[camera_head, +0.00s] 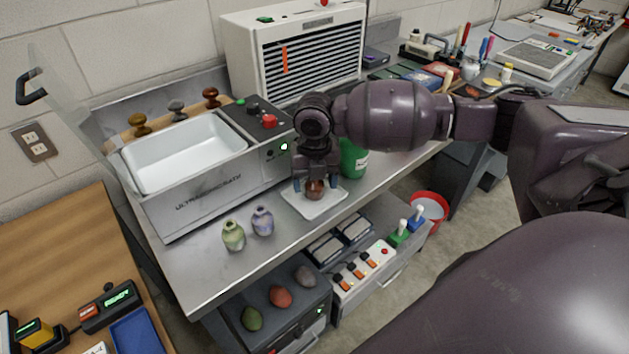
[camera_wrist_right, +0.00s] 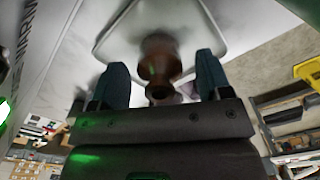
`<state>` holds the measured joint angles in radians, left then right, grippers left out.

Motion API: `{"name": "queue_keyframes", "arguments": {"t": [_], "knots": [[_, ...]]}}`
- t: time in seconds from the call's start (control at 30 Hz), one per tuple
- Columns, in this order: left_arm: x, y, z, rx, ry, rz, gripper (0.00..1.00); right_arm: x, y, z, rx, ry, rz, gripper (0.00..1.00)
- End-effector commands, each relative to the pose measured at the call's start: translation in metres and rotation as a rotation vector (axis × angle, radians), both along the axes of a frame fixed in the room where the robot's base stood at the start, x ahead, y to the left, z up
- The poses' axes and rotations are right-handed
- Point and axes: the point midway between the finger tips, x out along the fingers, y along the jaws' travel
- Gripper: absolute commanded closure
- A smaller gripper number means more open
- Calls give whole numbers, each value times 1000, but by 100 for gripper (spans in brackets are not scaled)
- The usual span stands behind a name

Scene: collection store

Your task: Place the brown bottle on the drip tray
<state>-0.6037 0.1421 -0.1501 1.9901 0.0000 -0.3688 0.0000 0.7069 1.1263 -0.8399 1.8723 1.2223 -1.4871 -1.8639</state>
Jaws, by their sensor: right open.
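The brown bottle (camera_head: 315,188) stands on the white drip tray (camera_head: 329,205) on the metal bench, between the fingers of my right gripper (camera_head: 316,183). In the right wrist view the brown bottle (camera_wrist_right: 160,62) shows between the two dark fingers of my right gripper (camera_wrist_right: 158,80), with gaps on both sides. The drip tray (camera_wrist_right: 112,38) lies behind it. My right gripper is open around the bottle. The bottle's top is partly hidden by the gripper in the head view. My left gripper is not in view.
A green container (camera_head: 353,160) is close behind the right gripper. The ultrasonic bath (camera_head: 185,155) stands to the left.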

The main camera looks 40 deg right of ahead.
Motion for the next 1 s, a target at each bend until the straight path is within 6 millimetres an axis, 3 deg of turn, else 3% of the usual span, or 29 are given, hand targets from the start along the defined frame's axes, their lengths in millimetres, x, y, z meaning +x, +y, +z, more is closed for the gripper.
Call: {"name": "queue_keyframes", "arguments": {"t": [0.6, 1.0], "knots": [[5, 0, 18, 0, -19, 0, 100, 0, 0, 104, 0, -3, 0, 29], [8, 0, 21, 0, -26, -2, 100, 0, 0, 119, 1, 0, 0, 29]]}}
